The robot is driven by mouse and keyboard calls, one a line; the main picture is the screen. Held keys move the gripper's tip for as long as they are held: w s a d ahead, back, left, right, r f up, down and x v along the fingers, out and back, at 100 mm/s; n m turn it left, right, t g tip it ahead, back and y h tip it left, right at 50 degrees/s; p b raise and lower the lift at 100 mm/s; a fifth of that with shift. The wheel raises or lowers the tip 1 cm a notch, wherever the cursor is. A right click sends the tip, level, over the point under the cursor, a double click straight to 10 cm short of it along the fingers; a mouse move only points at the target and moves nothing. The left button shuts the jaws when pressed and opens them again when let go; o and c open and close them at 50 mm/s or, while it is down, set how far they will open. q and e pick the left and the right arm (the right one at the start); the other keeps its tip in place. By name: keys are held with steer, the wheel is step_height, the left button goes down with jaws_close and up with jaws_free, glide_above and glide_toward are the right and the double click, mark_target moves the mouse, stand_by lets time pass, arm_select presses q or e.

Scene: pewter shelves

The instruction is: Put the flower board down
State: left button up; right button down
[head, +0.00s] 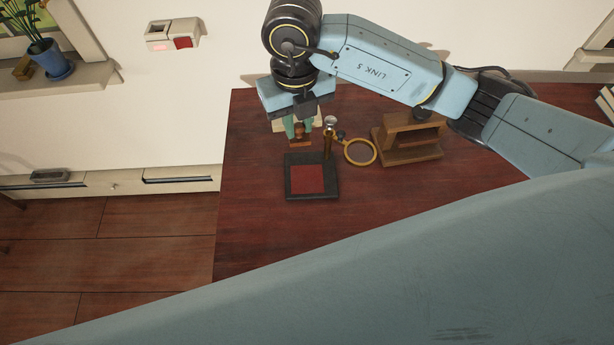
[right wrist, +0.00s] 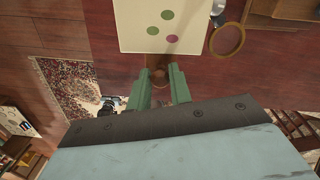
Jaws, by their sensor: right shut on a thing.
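The flower board (right wrist: 165,25) is a cream panel with green and magenta dots, seen at the top of the right wrist view. In the head view only cream parts of it (head: 313,118) show behind my right gripper (head: 299,130). A small brown piece (head: 301,141) sits between and below the green fingers, and it also shows between them in the right wrist view (right wrist: 180,86). It appears to be the board's grip. My right gripper is shut on it, over the back left of the dark red table (head: 260,235). My left gripper is out of view.
A black square pad with a red middle (head: 307,180) lies just in front of my right gripper. A brown post with a shiny top (head: 329,143), a brass-rimmed magnifier (head: 375,160) and a wooden stand (head: 408,157) are to its right. The table's front left is clear.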

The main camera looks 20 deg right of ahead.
steer(key=m, duration=0.3)
steer(key=a+m, duration=0.1)
steer(key=shift+s+f, duration=0.15)
steer(key=shift+s, duration=0.1)
steer(key=m, duration=0.4)
steer(key=shift+s+a+f+m, duration=0.1)
steer(key=shift+s+a+m, duration=0.1)
steer(key=shift+a+m, duration=0.2)
steer(key=shift+m, duration=0.4)
steer(key=shift+s+a+f, duration=0.1)
steer(key=shift+f, duration=0.25)
steer(key=b, duration=0.2)
glide_toward(310, 175)
steer(key=s+a+f, duration=0.2)
steer(key=a+f, duration=0.1)
steer(key=s+a+f, duration=0.1)
steer(key=a+f, duration=0.1)
steer(key=c, duration=1.3)
jaws_free()
steer(key=shift+f, duration=0.1)
